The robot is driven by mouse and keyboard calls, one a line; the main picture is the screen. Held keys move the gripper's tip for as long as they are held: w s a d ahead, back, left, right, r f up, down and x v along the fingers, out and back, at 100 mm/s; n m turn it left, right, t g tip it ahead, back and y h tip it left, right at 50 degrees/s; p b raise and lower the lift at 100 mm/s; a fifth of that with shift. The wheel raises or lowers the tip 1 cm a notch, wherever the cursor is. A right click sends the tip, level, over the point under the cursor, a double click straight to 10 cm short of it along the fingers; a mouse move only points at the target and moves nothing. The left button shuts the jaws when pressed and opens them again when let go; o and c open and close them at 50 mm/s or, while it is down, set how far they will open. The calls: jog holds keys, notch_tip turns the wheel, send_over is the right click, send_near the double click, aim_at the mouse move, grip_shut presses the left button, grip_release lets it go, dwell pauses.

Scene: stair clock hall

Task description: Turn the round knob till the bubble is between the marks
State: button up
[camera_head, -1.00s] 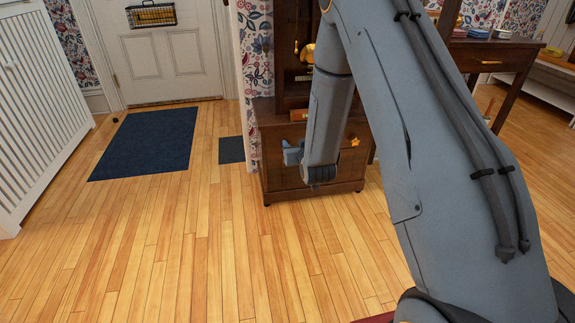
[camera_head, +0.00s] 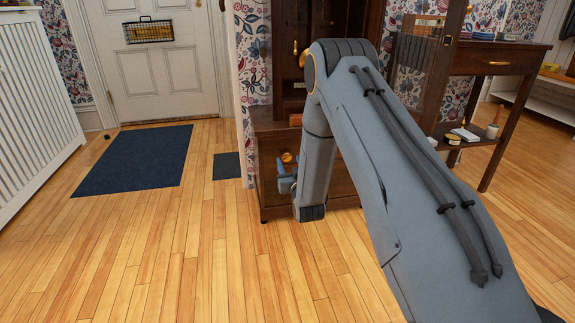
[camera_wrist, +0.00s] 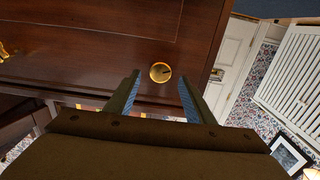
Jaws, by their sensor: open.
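A round brass knob (camera_head: 287,157) sits on the front of the dark wooden clock case (camera_head: 265,140). In the wrist view the knob (camera_wrist: 160,72) shows whole, with a dark mark on its face. My gripper (camera_wrist: 159,80) is open, its fingers on either side of the knob in the picture. I cannot tell how far the tips are from the wood. In the head view my gripper (camera_head: 285,181) is in front of the case, just below the knob. I cannot make out the bubble or its marks in either view.
A glazed door (camera_head: 428,60) stands at the case's right. A dark side table (camera_head: 510,58) with small items on its lower shelf is farther right. A blue mat (camera_head: 135,160) lies before the white door (camera_head: 165,70). The wooden floor at front left is clear.

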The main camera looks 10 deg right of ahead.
aim_at(286, 156)
jog(key=shift+w+b, duration=0.35)
jog(key=shift+w, duration=0.9)
jog(key=shift+a, duration=0.1)
jog(key=c, duration=1.1)
jog(key=shift+o, duration=0.4)
